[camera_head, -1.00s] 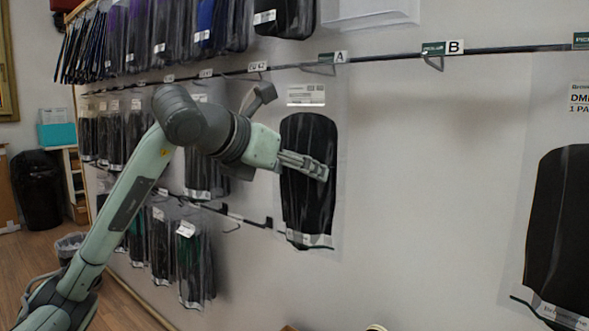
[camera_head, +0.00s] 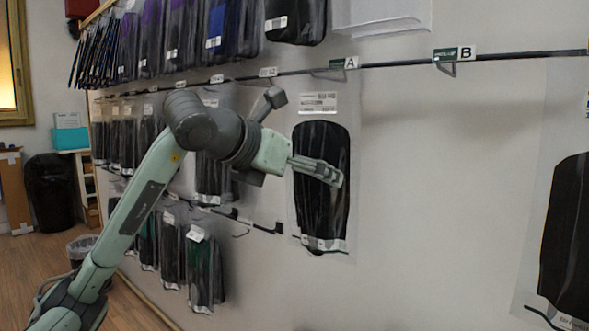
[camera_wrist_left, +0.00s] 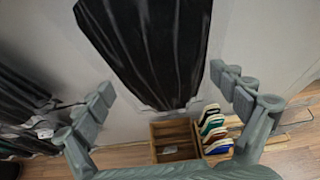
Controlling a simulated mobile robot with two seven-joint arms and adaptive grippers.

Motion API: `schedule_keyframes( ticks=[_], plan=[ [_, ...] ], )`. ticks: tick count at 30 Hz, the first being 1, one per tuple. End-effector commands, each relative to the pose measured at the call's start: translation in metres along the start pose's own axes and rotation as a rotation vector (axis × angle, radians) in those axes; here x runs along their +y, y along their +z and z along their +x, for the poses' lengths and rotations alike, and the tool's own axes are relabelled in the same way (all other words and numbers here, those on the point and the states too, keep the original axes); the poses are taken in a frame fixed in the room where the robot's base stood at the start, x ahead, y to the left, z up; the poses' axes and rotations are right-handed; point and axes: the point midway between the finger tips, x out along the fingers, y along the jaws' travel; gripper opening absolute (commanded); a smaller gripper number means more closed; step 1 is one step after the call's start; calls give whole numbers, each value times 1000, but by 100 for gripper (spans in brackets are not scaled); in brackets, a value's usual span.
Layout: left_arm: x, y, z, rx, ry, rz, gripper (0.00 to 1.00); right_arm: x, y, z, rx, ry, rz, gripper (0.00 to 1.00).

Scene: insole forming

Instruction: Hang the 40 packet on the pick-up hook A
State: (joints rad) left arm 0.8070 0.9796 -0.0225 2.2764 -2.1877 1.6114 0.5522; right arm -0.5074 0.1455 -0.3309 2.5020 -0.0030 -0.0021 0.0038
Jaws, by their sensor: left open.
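The packet (camera_head: 321,205), a clear bag with a black insole pair and a white label at the top, hangs upright against the wall directly below hook A (camera_head: 330,74). Whether its top is fully on the hook is too small to tell. My left gripper (camera_head: 330,174) is in front of the packet's middle. In the left wrist view my left gripper (camera_wrist_left: 161,82) is open, its fingers spread wide to either side. The packet's dark lower part (camera_wrist_left: 155,50) shows beyond them, apart from both fingers. My right gripper is out of view.
Hook B (camera_head: 446,68) is empty on the same rail. Another large packet (camera_head: 568,240) hangs at the right edge. Several packets (camera_head: 205,265) hang at the left. In the left wrist view a wooden box (camera_wrist_left: 174,140) stands below. The wall between the large packets is clear.

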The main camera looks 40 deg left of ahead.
Motion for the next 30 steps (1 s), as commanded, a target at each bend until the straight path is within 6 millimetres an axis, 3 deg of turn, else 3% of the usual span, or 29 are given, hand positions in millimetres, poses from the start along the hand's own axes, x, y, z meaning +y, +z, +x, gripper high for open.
schedule_keyframes(
  ticks=[16, 21, 30],
  plan=[
    [1, 1, -100, -5, 4, 2, 96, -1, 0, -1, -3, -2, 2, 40],
    [0, 1, -115, -4, 2, 1, 96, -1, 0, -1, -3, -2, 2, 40],
    [0, 0, -118, -2, 1, 1, 96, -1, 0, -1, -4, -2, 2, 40]
  ],
)
